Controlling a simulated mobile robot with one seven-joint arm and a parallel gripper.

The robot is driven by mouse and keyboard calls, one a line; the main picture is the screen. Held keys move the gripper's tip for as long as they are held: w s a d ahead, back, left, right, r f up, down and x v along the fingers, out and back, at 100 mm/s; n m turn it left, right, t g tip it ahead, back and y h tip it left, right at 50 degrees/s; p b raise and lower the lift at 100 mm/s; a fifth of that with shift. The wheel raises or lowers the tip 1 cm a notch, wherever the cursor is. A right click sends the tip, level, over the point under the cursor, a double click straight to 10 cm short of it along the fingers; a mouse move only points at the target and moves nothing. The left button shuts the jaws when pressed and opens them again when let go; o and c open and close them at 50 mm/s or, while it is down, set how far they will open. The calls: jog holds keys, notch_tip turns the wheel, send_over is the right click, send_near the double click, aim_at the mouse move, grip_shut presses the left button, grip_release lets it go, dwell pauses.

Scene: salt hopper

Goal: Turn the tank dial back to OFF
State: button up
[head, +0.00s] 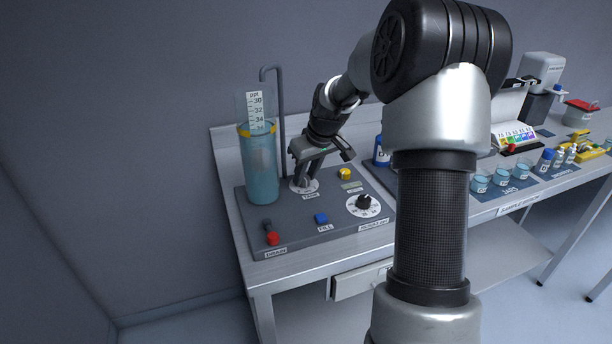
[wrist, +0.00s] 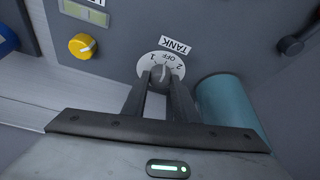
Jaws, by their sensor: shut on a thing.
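The tank dial (head: 304,187) is a round white plate with a grey knob, on the grey control panel (head: 330,218). In the wrist view the dial (wrist: 148,66) shows upside-down marks 1, OFF and 2, beside the TANK label (wrist: 175,46). My gripper (head: 303,179) reaches down to it from above. In the wrist view my gripper (wrist: 161,80) is shut on the knob (wrist: 162,73), one finger on each side. A light line on the knob appears to point towards OFF; its exact angle is hard to read.
A clear tank (head: 261,170) of blue liquid stands left of the dial. Jars (head: 480,182) stand to the right.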

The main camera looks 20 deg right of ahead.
jog(key=shift+m, duration=0.3)
jog(key=o, duration=1.1)
jog(key=shift+c, duration=0.2)
jog(key=p+v, duration=0.2)
jog(key=v, duration=1.5)
jog(key=shift+s+r, duration=0.2)
jog(key=shift+s, duration=0.05)
jog(key=shift+a, duration=0.2)
